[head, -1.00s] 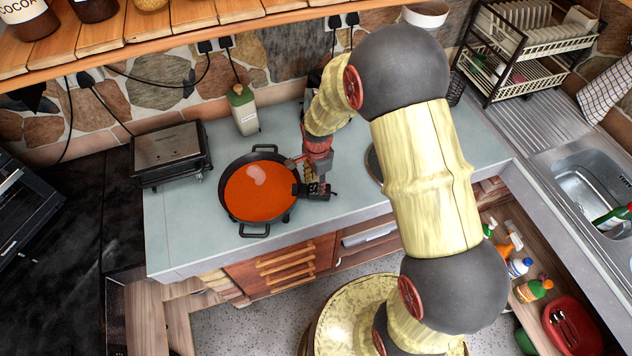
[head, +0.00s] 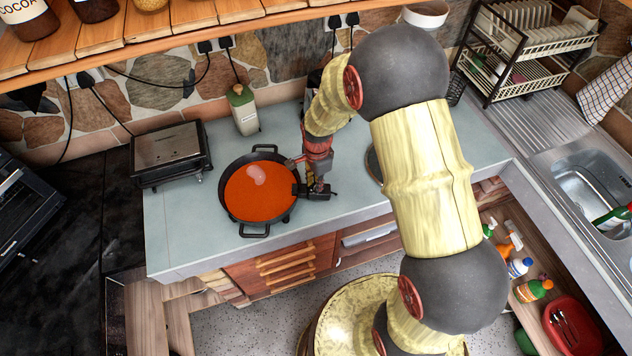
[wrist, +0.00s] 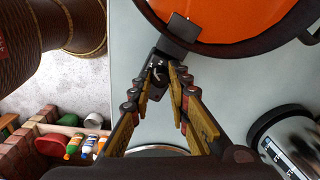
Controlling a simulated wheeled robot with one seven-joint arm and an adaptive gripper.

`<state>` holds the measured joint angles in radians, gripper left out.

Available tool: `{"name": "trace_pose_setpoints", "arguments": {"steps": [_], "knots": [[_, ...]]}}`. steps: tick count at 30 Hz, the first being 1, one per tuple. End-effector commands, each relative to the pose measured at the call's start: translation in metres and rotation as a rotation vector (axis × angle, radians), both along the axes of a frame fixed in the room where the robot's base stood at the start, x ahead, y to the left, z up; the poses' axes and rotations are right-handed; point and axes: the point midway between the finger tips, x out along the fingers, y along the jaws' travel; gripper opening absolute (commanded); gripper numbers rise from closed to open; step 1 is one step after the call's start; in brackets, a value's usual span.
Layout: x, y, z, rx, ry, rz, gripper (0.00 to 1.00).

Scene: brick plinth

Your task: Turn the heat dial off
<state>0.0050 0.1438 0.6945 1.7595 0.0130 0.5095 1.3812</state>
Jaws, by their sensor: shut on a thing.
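A round black electric pan (head: 254,231) full of orange-red liquid stands on the counter. A black control box (head: 327,193) juts from its right side. In the wrist view the pan's rim (wrist: 240,48) is at the top, and the heat dial (wrist: 157,80) sits on the box between my fingers. My gripper (head: 318,180) reaches down to the box from above. In the wrist view my gripper (wrist: 164,74) has its fingertips closed on the dial from both sides. The dial's markings are too small to read.
A grill press (head: 168,150) stands left of the pan, and a pale bottle (head: 243,110) stands behind it. A dish rack (head: 530,50) and sink (head: 590,190) are at the right. The front left of the counter (head: 185,235) is clear.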

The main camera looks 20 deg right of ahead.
Motion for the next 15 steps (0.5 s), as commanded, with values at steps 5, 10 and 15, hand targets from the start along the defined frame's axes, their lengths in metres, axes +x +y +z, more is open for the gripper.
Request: {"name": "trace_pose_setpoints", "arguments": {"steps": [5, 10, 15], "knots": [[0.0007, 0.0, 0.0003, 0.0, -0.002, 0.007, 0.0], [0.0009, 0.0, 0.0003, -0.001, -0.006, 0.051, 0.0], [0.0008, -0.0001, -0.0001, -0.004, -0.013, 0.149, 0.0]]}}
